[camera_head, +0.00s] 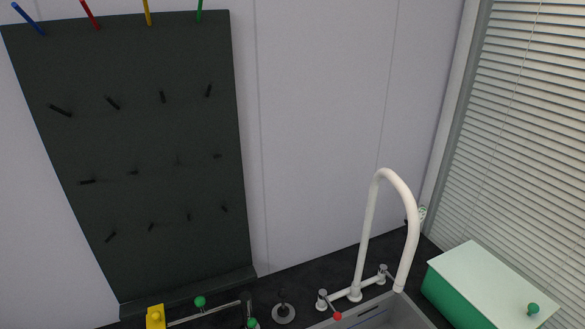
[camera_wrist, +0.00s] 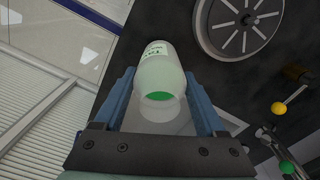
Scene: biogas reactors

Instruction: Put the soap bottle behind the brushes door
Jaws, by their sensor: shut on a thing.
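In the wrist view, a pale translucent bottle (camera_wrist: 160,65) with a printed label and a green patch at its near end is between the two blue fingers of my gripper (camera_wrist: 160,86). I take it to be the soap bottle. My gripper is shut on it. The head view shows neither my gripper nor the bottle. I cannot make out a brushes door in either view.
A sink (camera_head: 385,314) with a tall white faucet (camera_head: 365,225) is at lower right in the head view. A green box (camera_head: 480,285) stands by the window blinds. A dark peg board (camera_head: 135,150) is on the wall. The wrist view shows a spoked disc (camera_wrist: 238,24) on a dark surface.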

